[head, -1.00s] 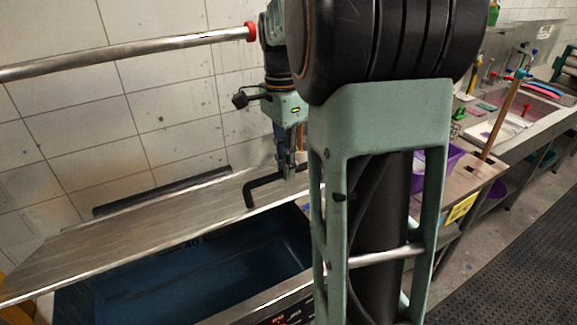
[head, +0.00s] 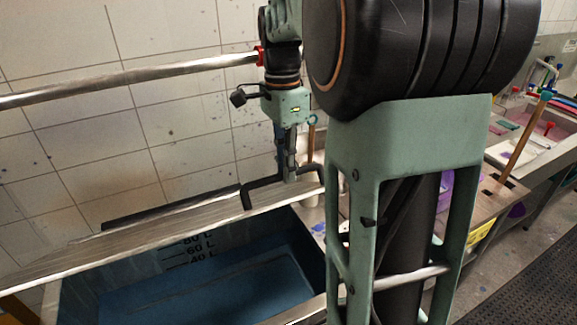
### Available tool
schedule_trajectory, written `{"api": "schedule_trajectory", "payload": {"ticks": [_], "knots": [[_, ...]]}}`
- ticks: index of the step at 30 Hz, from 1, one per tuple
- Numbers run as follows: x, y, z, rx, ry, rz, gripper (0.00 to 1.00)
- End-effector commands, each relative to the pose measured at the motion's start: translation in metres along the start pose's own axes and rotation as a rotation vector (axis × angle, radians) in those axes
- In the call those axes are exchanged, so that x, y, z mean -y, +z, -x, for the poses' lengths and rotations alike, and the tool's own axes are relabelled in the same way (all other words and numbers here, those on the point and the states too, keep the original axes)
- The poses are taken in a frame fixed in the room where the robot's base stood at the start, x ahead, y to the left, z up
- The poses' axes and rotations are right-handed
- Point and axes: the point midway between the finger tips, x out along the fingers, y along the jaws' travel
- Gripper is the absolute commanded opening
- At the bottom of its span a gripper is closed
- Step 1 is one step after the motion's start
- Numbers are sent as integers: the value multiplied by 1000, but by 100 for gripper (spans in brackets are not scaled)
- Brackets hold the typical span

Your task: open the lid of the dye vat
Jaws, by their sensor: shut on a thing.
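The dye vat (head: 62,305) is at the lower left, with dark blue liquid inside and litre marks on its far inner wall. Its metal lid (head: 130,232) is tilted up along the back edge, and the vat's opening shows below it. My gripper (head: 290,176) points down from above and is shut on the handle. The fingertips are small in this view, and the vat's right side is partly hidden behind my body.
A horizontal metal rail (head: 130,79) runs along the tiled wall above the lid. To the right are a bench with a wooden stick (head: 521,143), a yellow label (head: 481,232) and sinks. A dark floor mat (head: 540,285) lies at the lower right.

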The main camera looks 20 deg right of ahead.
Motion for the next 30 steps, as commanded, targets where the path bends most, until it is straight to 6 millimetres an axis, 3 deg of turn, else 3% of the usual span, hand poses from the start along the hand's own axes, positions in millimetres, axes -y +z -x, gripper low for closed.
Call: {"api": "schedule_trajectory", "payload": {"ticks": [5, 6, 11, 23, 30], "knots": [[5, 2, -1, 1, -13, 4, 0], [5, 2, -1, 1, -13, 4, 14], [4, 1, -1, 1, -11, 3, 30], [2, 0, 6, -1, -9, 1, 30], [0, 0, 48, -2, -14, 2, 30]]}}
